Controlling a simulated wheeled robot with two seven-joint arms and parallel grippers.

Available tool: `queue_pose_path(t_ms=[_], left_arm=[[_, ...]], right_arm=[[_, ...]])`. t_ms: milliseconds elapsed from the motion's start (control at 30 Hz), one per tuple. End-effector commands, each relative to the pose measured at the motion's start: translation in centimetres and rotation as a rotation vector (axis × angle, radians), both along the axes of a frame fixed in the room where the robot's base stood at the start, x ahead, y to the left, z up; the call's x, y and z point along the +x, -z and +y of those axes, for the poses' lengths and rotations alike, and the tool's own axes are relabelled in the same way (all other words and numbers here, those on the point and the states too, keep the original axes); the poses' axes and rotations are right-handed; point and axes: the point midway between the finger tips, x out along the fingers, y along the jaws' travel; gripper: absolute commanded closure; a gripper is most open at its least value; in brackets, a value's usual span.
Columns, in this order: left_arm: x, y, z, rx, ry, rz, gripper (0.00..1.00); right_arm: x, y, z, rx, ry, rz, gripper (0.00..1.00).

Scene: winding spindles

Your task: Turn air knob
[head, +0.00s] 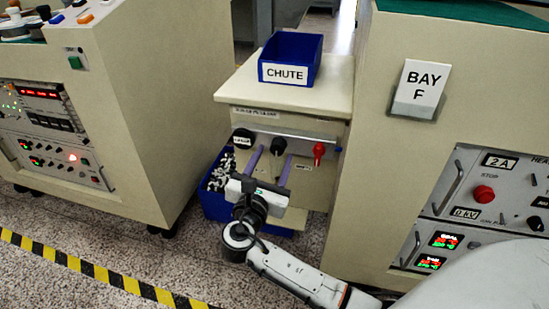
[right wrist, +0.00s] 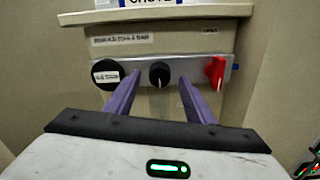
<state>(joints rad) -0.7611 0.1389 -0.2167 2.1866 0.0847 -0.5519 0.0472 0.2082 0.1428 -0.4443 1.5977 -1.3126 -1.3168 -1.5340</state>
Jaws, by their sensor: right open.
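A small cream cabinet carries a metal control strip (right wrist: 200,73) with three controls. At the left is a large round black knob (head: 243,139) with a white label. In the middle is a small black knob (head: 279,146) with a white pointer line, pointing roughly down in the right wrist view (right wrist: 159,74). At the right is a red handle (head: 319,151). I cannot read which one is marked air. My right gripper (head: 274,153) is open and empty, its two purple fingers pointing at the panel. In the right wrist view the middle knob appears between the fingertips; contact cannot be told.
A blue CHUTE bin (head: 290,59) stands on the cabinet top. A blue crate (head: 214,206) with metal parts sits below at the left. The BAY F cabinet (head: 375,150) stands close on the right, another console (head: 150,120) on the left.

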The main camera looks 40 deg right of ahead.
Motion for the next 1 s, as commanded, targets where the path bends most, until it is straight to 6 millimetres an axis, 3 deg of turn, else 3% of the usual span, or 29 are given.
queue_pose_path(t_ms=[200, 467, 733, 1000], left_arm=[[0.39, 0.06, -0.36, 0.000, 0.012, 0.009, 1.00], [0.90, -0.21, -0.43, 0.000, 0.015, 0.002, 1.00], [0.83, -0.16, -0.45, 0.001, 0.015, 0.001, 1.00], [0.62, -0.08, -0.44, 0.001, 0.015, 0.004, 1.00]], right_arm=[[1.15, 0.07, -1.36, 0.000, 0.000, 0.001, 0.51], [1.25, 0.05, -1.45, 0.001, -0.001, 0.001, 0.51], [1.23, 0.05, -1.43, 0.001, -0.001, 0.001, 0.92], [1.21, 0.03, -1.43, 0.020, -0.001, -0.020, 0.92]])
